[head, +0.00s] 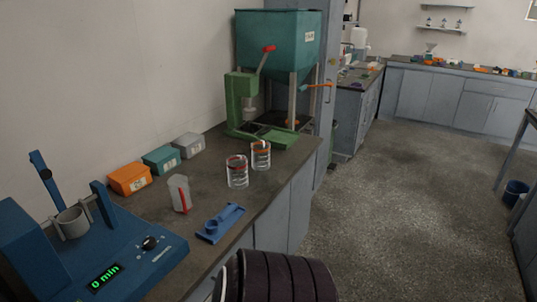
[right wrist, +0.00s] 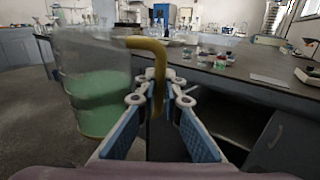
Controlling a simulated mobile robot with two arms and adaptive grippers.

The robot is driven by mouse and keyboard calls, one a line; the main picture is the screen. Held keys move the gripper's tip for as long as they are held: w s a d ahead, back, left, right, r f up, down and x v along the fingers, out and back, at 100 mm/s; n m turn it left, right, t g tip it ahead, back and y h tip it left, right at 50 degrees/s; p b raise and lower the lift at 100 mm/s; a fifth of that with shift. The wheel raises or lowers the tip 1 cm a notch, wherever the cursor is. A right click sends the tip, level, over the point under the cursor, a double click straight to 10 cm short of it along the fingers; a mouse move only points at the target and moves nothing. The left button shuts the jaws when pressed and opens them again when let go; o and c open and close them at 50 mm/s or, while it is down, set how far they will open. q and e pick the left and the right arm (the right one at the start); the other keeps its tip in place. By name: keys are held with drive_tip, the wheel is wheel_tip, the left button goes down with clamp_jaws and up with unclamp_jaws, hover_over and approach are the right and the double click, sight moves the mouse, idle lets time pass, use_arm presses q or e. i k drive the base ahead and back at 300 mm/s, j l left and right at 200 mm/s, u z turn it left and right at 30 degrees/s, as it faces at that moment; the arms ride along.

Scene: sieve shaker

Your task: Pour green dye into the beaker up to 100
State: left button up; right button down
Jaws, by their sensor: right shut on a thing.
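In the right wrist view, a clear jug (right wrist: 95,62) with a yellow handle (right wrist: 160,70) holds green dye (right wrist: 100,105) in roughly its lower half. My right gripper (right wrist: 158,88) is shut on the yellow handle, and the jug looks close to upright, over the floor. In the head view, a pale translucent vessel with a red strip (head: 177,190) stands on the counter. Two clear glass beakers with red-orange markings, the nearer (head: 237,174) and the farther (head: 261,154), stand to its right; their graduations are too small to read. My left gripper is in neither view.
The counter (head: 150,205) also holds a blue machine reading "0 min" (head: 103,278), orange (head: 129,178), teal (head: 161,160) and grey (head: 189,146) boxes, a blue tray (head: 220,223) and a green machine (head: 276,45). The floor to the right is open.

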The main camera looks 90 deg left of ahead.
sight(237, 164)
drive_tip(key=u, duration=1.45)
drive_tip(key=i+u, duration=0.15)
drive_tip(key=u, duration=0.25)
drive_tip(key=i+u, duration=0.1)
drive_tip(key=u, duration=0.25)
drive_tip(key=i+u, duration=0.15)
drive_tip(key=u, duration=0.2)
drive_tip(key=i+l+u, duration=0.1)
drive_tip(key=u, duration=0.3)
drive_tip(key=i+l+u, duration=0.1)
drive_tip(key=u, duration=0.25)
drive_tip(key=i+l+u, duration=0.4)
drive_tip(key=l+u, duration=0.2)
drive_tip(key=i+l+u, duration=0.15)
drive_tip(key=l+u, duration=0.15)
drive_tip(key=l, duration=0.2)
drive_tip(key=i+l, duration=0.1)
drive_tip(key=l, duration=0.3)
drive_tip(key=i+l, duration=0.1)
drive_tip(key=l, duration=0.35)
drive_tip(key=i+l+u, duration=0.1)
drive_tip(key=l, duration=0.3)
